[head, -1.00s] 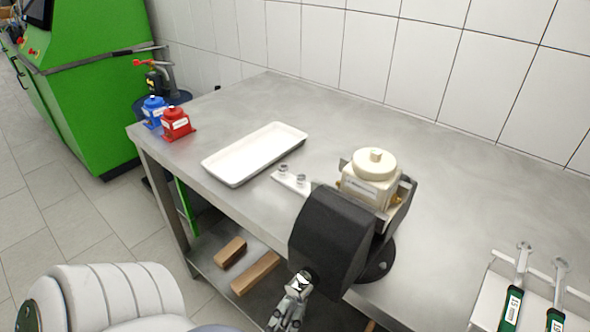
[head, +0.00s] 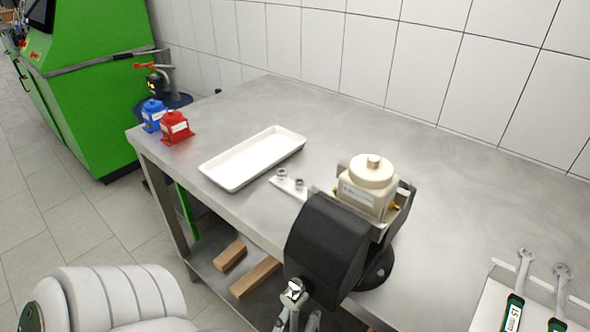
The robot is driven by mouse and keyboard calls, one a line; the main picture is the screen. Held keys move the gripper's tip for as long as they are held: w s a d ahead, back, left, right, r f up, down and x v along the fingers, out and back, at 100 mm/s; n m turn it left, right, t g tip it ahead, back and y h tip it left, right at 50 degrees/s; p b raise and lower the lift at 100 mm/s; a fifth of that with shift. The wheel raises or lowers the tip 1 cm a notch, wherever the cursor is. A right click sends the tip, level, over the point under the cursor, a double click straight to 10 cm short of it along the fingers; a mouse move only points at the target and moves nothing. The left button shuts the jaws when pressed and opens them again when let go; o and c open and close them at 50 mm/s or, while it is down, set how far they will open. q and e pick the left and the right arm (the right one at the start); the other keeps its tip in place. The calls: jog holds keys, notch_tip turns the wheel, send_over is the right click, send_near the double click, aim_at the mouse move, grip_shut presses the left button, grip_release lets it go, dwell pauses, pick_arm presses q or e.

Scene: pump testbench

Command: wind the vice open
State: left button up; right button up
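The dark grey vice (head: 327,245) stands on the front edge of the steel bench. A cream pump (head: 368,188) with a round lid and a label sits between its jaws; I cannot tell how tightly they press on it. The front end of the vice's screw (head: 294,290) shows at the lower front of the vice body. My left gripper (head: 297,317) is at the bottom edge of the head view, just below this screw end, at the handle. The picture cuts it off, so its grip on the handle is unclear. My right gripper is not in view.
A white tray (head: 253,158) and a small plate with two fittings (head: 288,184) lie left of the vice. Red (head: 176,128) and blue (head: 152,116) pumps stand at the far left corner. Wrenches (head: 520,285) lie on a holder at right. Wooden blocks (head: 255,276) lie below.

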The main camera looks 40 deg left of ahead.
pick_arm(q)
jog(key=shift+f, duration=0.1)
jog(key=v, duration=1.2)
jog(key=shift+f, duration=0.1)
dwell(0.4)
